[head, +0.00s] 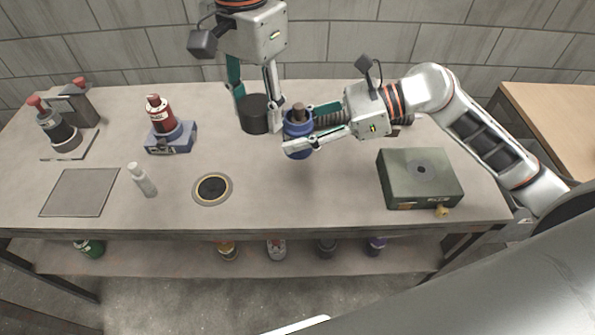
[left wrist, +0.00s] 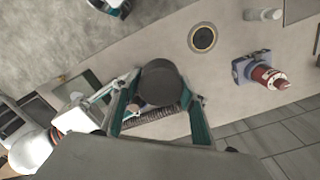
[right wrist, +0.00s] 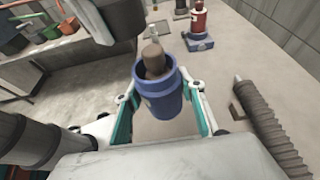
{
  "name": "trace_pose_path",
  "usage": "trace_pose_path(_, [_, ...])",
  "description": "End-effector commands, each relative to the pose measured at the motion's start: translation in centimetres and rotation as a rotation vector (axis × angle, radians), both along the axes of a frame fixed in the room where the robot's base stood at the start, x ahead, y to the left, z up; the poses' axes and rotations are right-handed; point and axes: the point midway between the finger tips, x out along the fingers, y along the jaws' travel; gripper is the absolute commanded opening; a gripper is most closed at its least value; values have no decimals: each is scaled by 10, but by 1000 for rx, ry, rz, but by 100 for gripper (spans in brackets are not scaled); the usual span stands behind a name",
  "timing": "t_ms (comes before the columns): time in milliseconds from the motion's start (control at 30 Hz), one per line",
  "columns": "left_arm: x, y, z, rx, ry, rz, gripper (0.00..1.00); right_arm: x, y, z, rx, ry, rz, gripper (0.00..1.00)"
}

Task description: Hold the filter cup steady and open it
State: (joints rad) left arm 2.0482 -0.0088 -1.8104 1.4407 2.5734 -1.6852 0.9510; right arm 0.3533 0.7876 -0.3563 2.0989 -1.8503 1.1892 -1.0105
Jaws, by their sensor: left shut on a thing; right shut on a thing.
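My left gripper (head: 258,119) is shut on a dark, nearly black cylinder (head: 255,107), held above the bench. The left wrist view shows this cylinder (left wrist: 161,84) between the fingers. My right gripper (head: 295,134) is shut on a blue filter cup (head: 298,140), just right of the dark cylinder. The right wrist view shows the blue cup (right wrist: 160,104) upright with its top open. A brown core (right wrist: 153,58) stands in it and sticks up above the rim. The cup's underside is hidden.
A ribbed tube (right wrist: 268,120) lies on the bench behind my right gripper. A green-grey box (head: 420,190) stands right. A red bottle (head: 160,115) on a blue base, a white bottle (head: 142,180) and a dark ring (head: 212,189) are left. The front middle is clear.

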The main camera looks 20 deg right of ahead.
Motion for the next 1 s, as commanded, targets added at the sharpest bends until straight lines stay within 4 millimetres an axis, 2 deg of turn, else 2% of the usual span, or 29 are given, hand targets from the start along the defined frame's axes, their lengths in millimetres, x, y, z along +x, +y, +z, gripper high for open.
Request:
trace_pose_path(100, [0, 0, -1, -1, 1, 0, 16, -1, 1, -31, 3, 7, -1, 0])
trace_pose_path(300, [0, 0, -2, 0, 1, 1, 16, -1, 0, -70, 2, 4, -1, 0])
trace_pose_path(533, [0, 0, -3, 0, 2, 1, 16, 0, 0, -88, 1, 1, 1, 0])
trace_pose_path(800, [0, 0, -6, 0, 4, 1, 16, 0, 0, -123, 2, 2, 0, 0])
trace_pose_path(1000, [0, 0, -5, 0, 4, 1, 16, 0, 0, -126, 0, -3, 1, 0])
